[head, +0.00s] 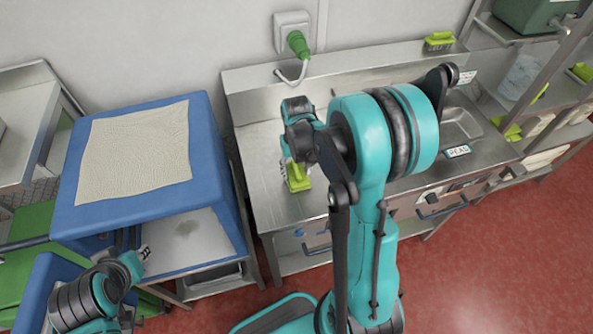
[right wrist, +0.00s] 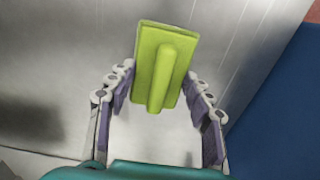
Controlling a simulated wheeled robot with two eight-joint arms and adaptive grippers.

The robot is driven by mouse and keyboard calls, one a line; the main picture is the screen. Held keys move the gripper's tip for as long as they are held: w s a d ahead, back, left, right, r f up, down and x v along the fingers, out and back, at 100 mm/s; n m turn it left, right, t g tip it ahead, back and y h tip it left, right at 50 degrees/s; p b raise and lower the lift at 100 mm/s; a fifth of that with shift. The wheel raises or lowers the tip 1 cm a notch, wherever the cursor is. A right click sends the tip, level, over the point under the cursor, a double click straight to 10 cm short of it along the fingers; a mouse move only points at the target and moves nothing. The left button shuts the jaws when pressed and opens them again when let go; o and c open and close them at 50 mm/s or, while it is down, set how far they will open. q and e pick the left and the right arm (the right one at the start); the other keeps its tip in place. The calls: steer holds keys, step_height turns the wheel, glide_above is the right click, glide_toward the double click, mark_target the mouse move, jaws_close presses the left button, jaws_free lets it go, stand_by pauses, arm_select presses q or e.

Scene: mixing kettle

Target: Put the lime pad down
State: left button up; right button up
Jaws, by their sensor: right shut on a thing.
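The lime pad (head: 298,178), a flat block with a raised grip along its middle, is at the left part of the steel counter (head: 285,208). My right gripper (head: 291,167) is shut on it, with fingers on both sides of the pad in the right wrist view (right wrist: 166,55). Steel surface shows beneath it; whether the pad touches that surface I cannot tell. My right arm hides much of the counter's middle in the head view. My left gripper (head: 143,256) is at the lower left, in front of the blue cabinet; its fingers are too small to read.
A blue cabinet (head: 212,168) with a beige cloth (head: 135,150) on top stands left of the counter. A similar lime pad (head: 438,41) sits at the counter's back. Shelves stand at right.

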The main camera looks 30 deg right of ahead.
steer(key=shift+f, duration=0.15)
steer(key=o, duration=1)
steer(key=shift+o, duration=0.2)
